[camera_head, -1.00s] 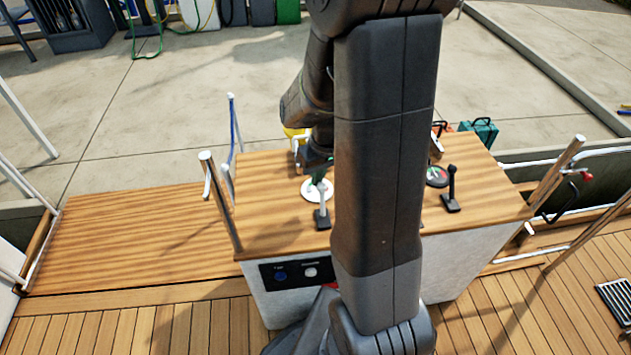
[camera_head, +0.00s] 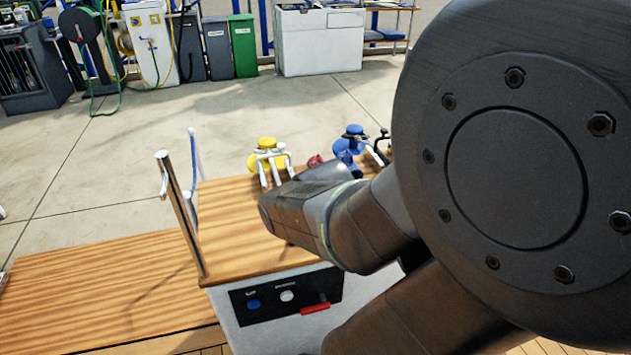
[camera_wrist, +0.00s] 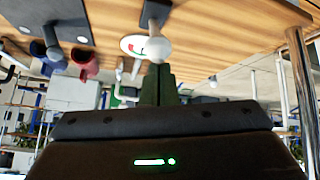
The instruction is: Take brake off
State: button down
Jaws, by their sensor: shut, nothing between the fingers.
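The wooden-topped console (camera_head: 235,225) stands ahead. Its dark front panel (camera_head: 270,303) carries a blue button (camera_head: 253,304), a white button (camera_head: 287,296) and a red-handled lever (camera_head: 315,308). I cannot read which control is the brake. In the wrist view, which looks upside down, my gripper (camera_wrist: 159,85) is shut and empty. Its dark green fingers point at a pale-knobbed lever (camera_wrist: 157,48) on the console top and overlap it in the picture; I cannot tell whether they touch. In the head view my arm hides the gripper and this lever.
A round white dial with red and green (camera_wrist: 133,45) sits by the lever. Yellow (camera_head: 267,158) and blue (camera_head: 350,148) fittings stand on the console's far side. A metal post (camera_head: 180,215) rises at its left corner. Bins (camera_head: 242,45) stand far back on open concrete.

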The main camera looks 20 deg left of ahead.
jog(key=shift+s+d+f, duration=0.35)
jog(key=shift+s+f, duration=0.1)
jog(key=shift+s, duration=0.1)
jog(key=shift+f, duration=0.1)
notch_tip(320, 180, up, 4)
jog(key=w+a+p, duration=0.2)
jog(key=a, duration=0.1)
jog(key=s+d+r+p, duration=0.2)
jog(key=s+d+r, duration=0.2)
jog(key=s+d, duration=0.1)
jog(key=shift+s+d+r, duration=0.15)
jog(key=shift+s+d, duration=0.05)
jog(key=shift+s, duration=0.65)
jog(key=shift+w, duration=0.1)
